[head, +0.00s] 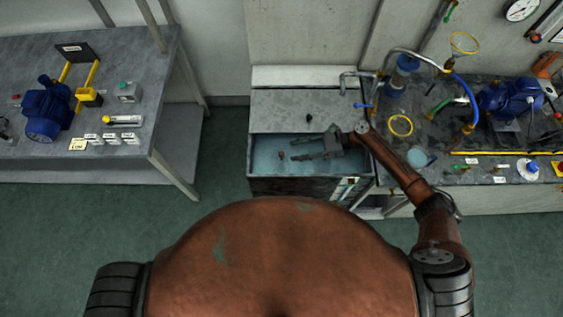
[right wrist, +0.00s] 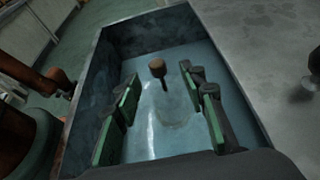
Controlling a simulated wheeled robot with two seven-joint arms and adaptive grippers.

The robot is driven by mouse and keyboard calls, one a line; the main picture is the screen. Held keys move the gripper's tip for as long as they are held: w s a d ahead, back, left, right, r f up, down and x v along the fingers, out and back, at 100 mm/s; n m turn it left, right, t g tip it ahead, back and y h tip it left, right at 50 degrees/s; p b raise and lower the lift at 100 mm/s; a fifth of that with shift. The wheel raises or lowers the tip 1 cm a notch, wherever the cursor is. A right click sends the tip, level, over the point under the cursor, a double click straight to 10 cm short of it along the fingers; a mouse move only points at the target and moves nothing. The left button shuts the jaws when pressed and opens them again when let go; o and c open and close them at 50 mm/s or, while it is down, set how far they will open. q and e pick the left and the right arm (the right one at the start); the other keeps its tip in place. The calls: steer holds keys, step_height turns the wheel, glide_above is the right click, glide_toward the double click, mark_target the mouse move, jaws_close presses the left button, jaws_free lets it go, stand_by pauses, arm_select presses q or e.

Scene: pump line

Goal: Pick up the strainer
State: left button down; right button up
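A small brown, short cylindrical piece (right wrist: 157,64) with a dark stem, apparently the strainer, is in the blue-grey water of an open basin (head: 254,163). It also shows as a small reddish-brown spot in the head view (head: 281,155), left of my right gripper (head: 297,150). That gripper reaches in over the basin from the right, its fingers pointing left. In the right wrist view its green-padded fingers (right wrist: 160,88) are spread wide. The piece shows beyond the gap between the fingertips, and nothing is held.
Basin walls surround the fingers closely. A small dark object (head: 309,117) sits on the grey top behind the basin. The bench at right holds a blue pump (head: 508,98), a yellow ring (head: 400,126) and hoses. A left table (head: 130,75) holds another blue motor (head: 46,112).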

mark_target(282, 153)
steer(key=x, duration=0.6)
steer(key=shift+s+a, duration=0.2)
steer(key=shift+a, duration=0.2)
jaws_close()
stand_by(0.4)
